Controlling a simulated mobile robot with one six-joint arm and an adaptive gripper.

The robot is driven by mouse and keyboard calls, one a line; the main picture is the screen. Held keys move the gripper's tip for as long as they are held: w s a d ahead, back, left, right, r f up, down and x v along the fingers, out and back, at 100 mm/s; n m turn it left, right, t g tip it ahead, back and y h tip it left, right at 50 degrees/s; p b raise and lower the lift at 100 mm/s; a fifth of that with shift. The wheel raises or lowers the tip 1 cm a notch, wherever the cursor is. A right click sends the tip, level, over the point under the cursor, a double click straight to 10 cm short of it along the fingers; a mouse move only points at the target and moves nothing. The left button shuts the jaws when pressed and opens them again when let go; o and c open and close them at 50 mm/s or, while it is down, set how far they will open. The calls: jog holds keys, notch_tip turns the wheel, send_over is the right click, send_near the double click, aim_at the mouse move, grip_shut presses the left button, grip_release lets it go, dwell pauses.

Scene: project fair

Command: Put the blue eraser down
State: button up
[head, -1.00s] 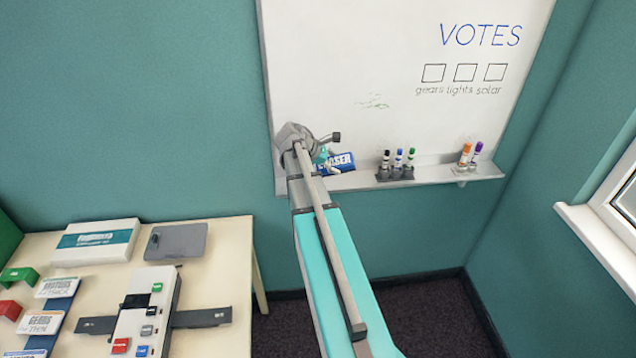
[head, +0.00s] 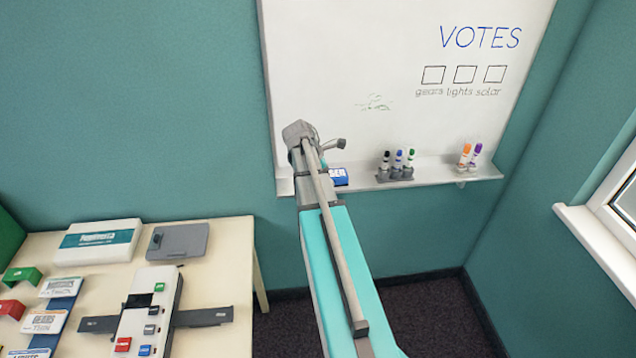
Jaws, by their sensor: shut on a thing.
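The blue eraser (head: 339,177) shows in the head view at the left part of the whiteboard's ledge (head: 440,174). Its right end, with white lettering, is visible; the rest is hidden behind my arm. It looks level, at the height of the ledge; I cannot tell whether it touches the ledge. My gripper (head: 324,173) is shut on the eraser, its fingers mostly hidden by my wrist and forearm.
A holder with black, blue and green markers (head: 397,165) stands to the right of the eraser. Orange and purple markers (head: 469,155) stand farther right. The ledge between the eraser and the holder is clear. A cream table (head: 235,260) with several items is at lower left.

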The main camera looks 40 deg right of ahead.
jog(key=w+d+f+b, duration=0.1)
jog(key=w+f+b, duration=0.2)
jog(key=w, duration=0.1)
jog(key=w+d+f+b, duration=0.2)
jog(key=w+f, duration=0.1)
jog(key=w+d+f+b, duration=0.2)
jog(key=w+f+b, duration=0.1)
jog(key=w, duration=0.1)
jog(key=shift+w+d+b, duration=0.1)
jog(key=shift+w+b, duration=0.2)
jog(key=shift+w, duration=0.05)
jog(key=shift+r, duration=0.1)
jog(key=shift+w+d+f+b, duration=0.2)
jog(key=shift+w+f+b, duration=0.25)
jog(key=shift+f+b, duration=0.35)
jog(key=shift+s+f+b, duration=0.1)
jog(key=shift+f+b, duration=0.9)
jog(key=shift+f, duration=0.05)
jog(key=shift+f+b, duration=0.4)
jog(key=o, duration=0.8)
jog(key=shift+r, duration=0.1)
